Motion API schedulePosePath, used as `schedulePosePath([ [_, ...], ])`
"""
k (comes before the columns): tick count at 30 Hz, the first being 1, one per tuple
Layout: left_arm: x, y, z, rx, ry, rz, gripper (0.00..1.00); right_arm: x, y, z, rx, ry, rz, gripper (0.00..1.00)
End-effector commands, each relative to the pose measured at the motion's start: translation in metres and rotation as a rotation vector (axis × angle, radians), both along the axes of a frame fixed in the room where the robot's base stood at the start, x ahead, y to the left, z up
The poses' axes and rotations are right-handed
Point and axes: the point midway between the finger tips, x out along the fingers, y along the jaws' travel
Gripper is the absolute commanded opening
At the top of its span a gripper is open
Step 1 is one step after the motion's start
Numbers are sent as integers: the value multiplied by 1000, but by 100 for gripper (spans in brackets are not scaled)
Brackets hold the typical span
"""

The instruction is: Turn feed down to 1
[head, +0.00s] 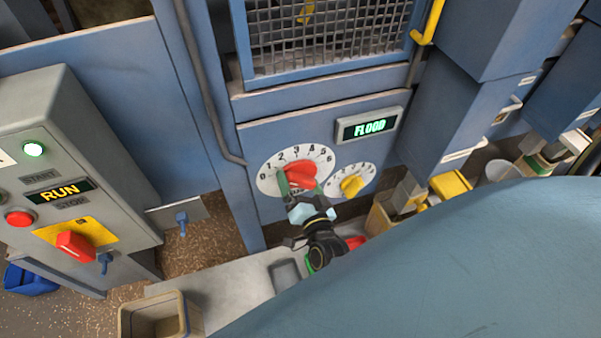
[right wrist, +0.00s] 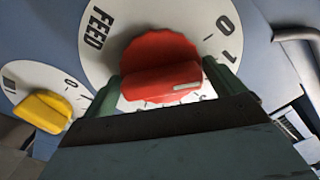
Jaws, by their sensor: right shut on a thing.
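The red feed knob (head: 301,174) sits on a white round dial (head: 324,157) marked with numbers on the blue panel. In the right wrist view the red knob (right wrist: 150,85) has a white pointer line on its bar, aimed to the right, below the printed 1. The exact number at its tip is hidden by a finger. My right gripper (head: 299,187) is shut on the knob's bar, one finger on each side; its fingers also show in the right wrist view (right wrist: 162,85). My left gripper is in neither view.
A smaller dial with a yellow knob (head: 351,186) is close on the right. A grey control box (head: 60,150) at left shows a lit green lamp and RUN. A mesh window (head: 325,40) is above.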

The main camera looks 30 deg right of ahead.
Motion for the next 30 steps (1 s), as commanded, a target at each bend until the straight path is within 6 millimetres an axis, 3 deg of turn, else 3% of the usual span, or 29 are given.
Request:
schedulePosePath([
  [14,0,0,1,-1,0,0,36,0,1,-1,-13,6,1,72],
  [15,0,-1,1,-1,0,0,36,0,1,-1,-12,6,1,98],
  [16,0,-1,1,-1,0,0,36,0,1,-1,-12,6,1,100],
  [25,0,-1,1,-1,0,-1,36,-6,1,-1,-12,7,0,100],
  [30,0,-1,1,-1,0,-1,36,-31,7,-1,-11,8,0,100],
])
